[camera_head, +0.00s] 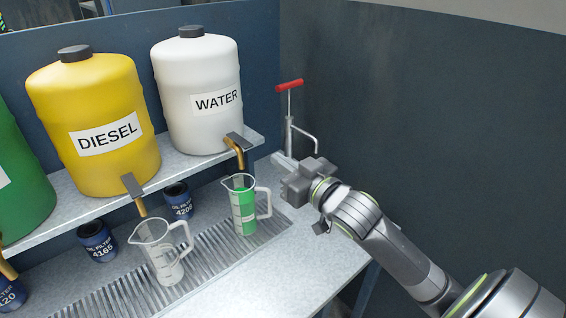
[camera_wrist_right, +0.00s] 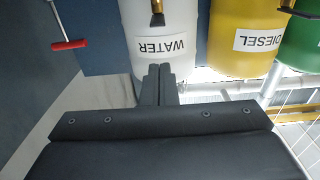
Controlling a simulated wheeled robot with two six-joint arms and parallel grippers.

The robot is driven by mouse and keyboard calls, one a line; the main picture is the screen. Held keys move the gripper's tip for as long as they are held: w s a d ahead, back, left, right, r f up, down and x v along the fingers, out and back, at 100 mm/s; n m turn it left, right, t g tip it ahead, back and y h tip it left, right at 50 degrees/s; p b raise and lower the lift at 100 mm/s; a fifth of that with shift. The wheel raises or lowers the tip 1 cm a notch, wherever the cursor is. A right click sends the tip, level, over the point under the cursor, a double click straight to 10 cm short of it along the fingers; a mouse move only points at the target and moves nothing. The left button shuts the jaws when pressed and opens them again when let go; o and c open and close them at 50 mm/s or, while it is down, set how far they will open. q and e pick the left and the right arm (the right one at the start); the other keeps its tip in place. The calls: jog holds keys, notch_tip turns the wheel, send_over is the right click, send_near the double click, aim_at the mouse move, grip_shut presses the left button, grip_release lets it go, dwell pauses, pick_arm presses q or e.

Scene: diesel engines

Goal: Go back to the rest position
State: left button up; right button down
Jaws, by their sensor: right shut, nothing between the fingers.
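My right gripper (camera_head: 290,185) is at the right of the bench in the head view, just right of the jug with green liquid (camera_head: 245,212) and in front of the hand pump. In the right wrist view its fingers (camera_wrist_right: 158,72) are together with nothing between them. They point toward the white WATER barrel (camera_wrist_right: 165,25). My left gripper is in neither view.
A red-handled pump (camera_head: 289,120) stands in the back corner. WATER (camera_head: 197,95) and yellow DIESEL (camera_head: 95,115) barrels sit on a shelf. A clear jug (camera_head: 160,255) stands on the grate. Blue oil filters (camera_head: 97,243) stand below the shelf. Dark walls bound the bench.

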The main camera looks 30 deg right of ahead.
dwell(0.3)
jog(key=s+d+f+m+g+h, duration=0.1)
jog(key=s+f+g+h, duration=0.15)
jog(key=s+f, duration=0.45)
jog(key=s+d+f+m+g+h, duration=0.1)
jog(key=s+f+g, duration=0.25)
jog(key=f, duration=0.65)
jog(key=s+a+f+g, duration=0.1)
jog(key=s+f+g, duration=0.4)
jog(key=s, duration=0.4)
jog(key=s+a+f+g, duration=0.1)
jog(key=s+f+g, duration=0.3)
jog(key=s+f, duration=0.45)
notch_tip(320, 180, down, 26)
jog(key=d+b, duration=0.2)
jog(key=b, duration=0.1)
jog(key=s+a+f+g+b, duration=0.1)
jog(key=s+f+b, duration=0.1)
jog(key=s+f, duration=1.3)
notch_tip(320, 180, down, 2)
jog(key=shift+s+a+f+g, duration=0.15)
jog(key=shift+s+a+g, duration=0.1)
jog(key=shift+a+g, duration=0.15)
